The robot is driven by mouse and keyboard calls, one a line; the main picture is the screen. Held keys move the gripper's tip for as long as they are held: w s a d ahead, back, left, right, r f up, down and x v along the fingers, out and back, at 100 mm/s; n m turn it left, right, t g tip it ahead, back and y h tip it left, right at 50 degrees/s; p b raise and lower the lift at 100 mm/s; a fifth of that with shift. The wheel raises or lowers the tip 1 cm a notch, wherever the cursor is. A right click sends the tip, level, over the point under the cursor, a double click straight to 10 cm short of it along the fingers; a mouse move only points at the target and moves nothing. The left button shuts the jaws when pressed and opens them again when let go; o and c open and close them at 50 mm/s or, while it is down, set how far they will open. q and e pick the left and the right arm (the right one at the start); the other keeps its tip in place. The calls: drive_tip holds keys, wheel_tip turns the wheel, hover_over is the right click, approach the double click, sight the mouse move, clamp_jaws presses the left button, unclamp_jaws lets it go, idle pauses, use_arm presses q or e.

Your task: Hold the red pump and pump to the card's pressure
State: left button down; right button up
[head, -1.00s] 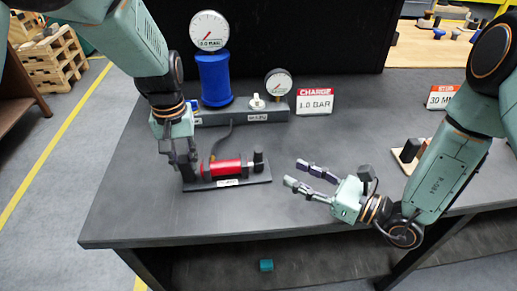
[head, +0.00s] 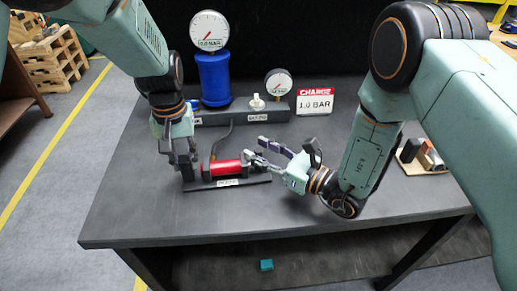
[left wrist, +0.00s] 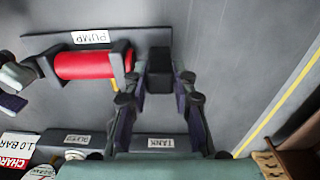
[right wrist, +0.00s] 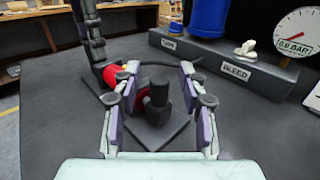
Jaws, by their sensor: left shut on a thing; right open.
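The red pump (head: 228,168) lies on a dark base plate on the table; it also shows in the left wrist view (left wrist: 85,65) and right wrist view (right wrist: 113,76). My left gripper (head: 182,163) is shut on the black block (left wrist: 158,75) at the pump's left end. My right gripper (head: 262,157) is open at the pump's right end. In the right wrist view its fingers stand either side of the black handle (right wrist: 158,97), apart from it. The card (head: 315,102) reads CHARGE 1.0 BAR. The small gauge (right wrist: 297,35) appears to read 0.0 BAR.
A blue tank (head: 213,78) with a large gauge (head: 209,31) stands behind the pump. A white bleed knob (head: 257,102) sits on the back block. A hose (head: 222,137) runs from the pump. A tray of blocks (head: 424,157) is at right. The front table is clear.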

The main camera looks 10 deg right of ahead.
drive_tip(key=shift+w+a, duration=0.3)
drive_tip(key=shift+a, duration=0.05)
clamp_jaws()
idle(0.3)
idle(0.4)
